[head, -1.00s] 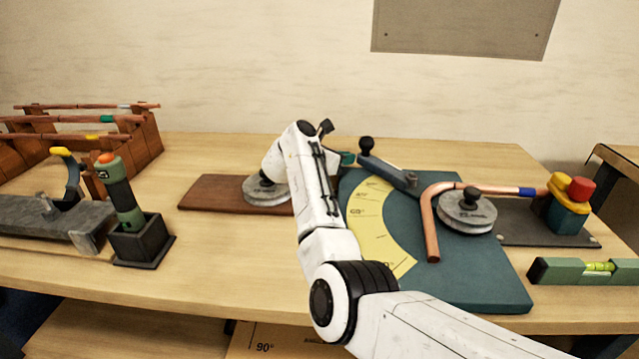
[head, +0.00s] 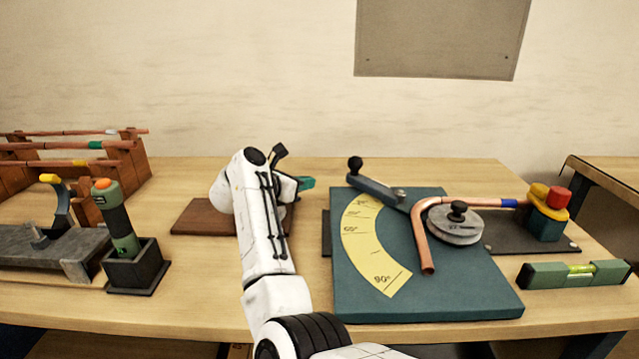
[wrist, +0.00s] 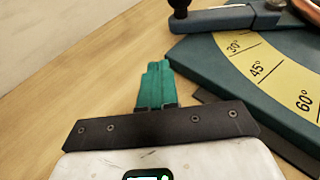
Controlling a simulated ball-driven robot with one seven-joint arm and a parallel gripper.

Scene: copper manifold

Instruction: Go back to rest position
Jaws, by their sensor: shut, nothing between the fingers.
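My gripper (wrist: 154,84) shows in the wrist view as two teal fingers pressed together with nothing between them. It is over bare wooden table, left of the bending board. In the head view only a bit of the teal fingertips (head: 305,183) shows past my white arm, which hides the rest. The teal bending board (head: 430,290) carries a yellow angle scale (head: 365,245), a lever (head: 375,190) and a round grey former (head: 455,228). A bent copper pipe (head: 424,245) lies around the former, its far end at a red and yellow clamp (head: 548,198).
A brown board (head: 200,218) lies partly behind my arm. A green tool with an orange top (head: 115,220) stands in a dark holder. Copper pipes rest on a wooden rack (head: 130,175) at the left. A green level (head: 570,275) lies at the front right.

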